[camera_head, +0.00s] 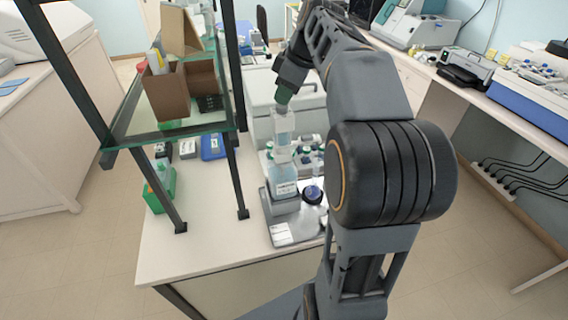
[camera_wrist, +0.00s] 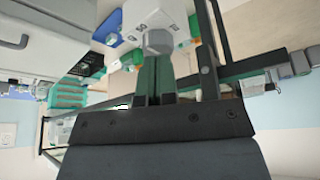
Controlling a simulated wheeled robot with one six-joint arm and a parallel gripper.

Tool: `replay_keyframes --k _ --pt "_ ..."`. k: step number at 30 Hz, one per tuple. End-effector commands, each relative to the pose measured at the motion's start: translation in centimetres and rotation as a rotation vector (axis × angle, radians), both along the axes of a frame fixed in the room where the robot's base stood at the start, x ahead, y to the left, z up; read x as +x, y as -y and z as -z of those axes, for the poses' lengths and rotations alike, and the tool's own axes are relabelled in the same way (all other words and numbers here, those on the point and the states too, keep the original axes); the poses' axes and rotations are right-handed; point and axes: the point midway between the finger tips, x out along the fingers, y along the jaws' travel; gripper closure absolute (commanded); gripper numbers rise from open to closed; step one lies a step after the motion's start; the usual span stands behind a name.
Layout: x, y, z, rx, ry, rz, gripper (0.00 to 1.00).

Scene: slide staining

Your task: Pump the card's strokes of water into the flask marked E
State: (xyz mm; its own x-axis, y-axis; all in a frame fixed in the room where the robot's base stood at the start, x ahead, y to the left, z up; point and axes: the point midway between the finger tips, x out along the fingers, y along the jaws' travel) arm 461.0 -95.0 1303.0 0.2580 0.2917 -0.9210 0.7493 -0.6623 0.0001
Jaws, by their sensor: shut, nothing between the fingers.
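The bottle-top dispenser (camera_head: 283,130) stands upright on its bottle (camera_head: 284,182) of pale blue liquid. In the head view my gripper (camera_head: 284,97) is directly over the top of the dispenser, its green fingers shut and pointing down. In the wrist view the shut fingers (camera_wrist: 156,75) reach to the grey knob (camera_wrist: 158,42) of the white dispenser body; I cannot tell whether they touch it. A small blue-topped vessel (camera_head: 312,194) is right of the bottle. A white card-like label (camera_head: 292,234) lies at the front of the grey base (camera_head: 277,222). I cannot read the card or any flask letter.
A glass shelf (camera_head: 160,138) on dark posts stands left of the bottle, bearing a brown box (camera_head: 165,95). A green container (camera_head: 160,190) sits below it. Several small bottles stand behind the dispenser, near a large grey box (camera_head: 262,92). The table's front left (camera_head: 195,240) is clear.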

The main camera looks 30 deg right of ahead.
Motion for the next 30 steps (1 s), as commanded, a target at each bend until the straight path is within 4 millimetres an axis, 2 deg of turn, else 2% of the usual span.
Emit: replay_keyframes --k 30 --pt "0.0 0.0 3.9 0.001 -0.004 -0.001 1.0"
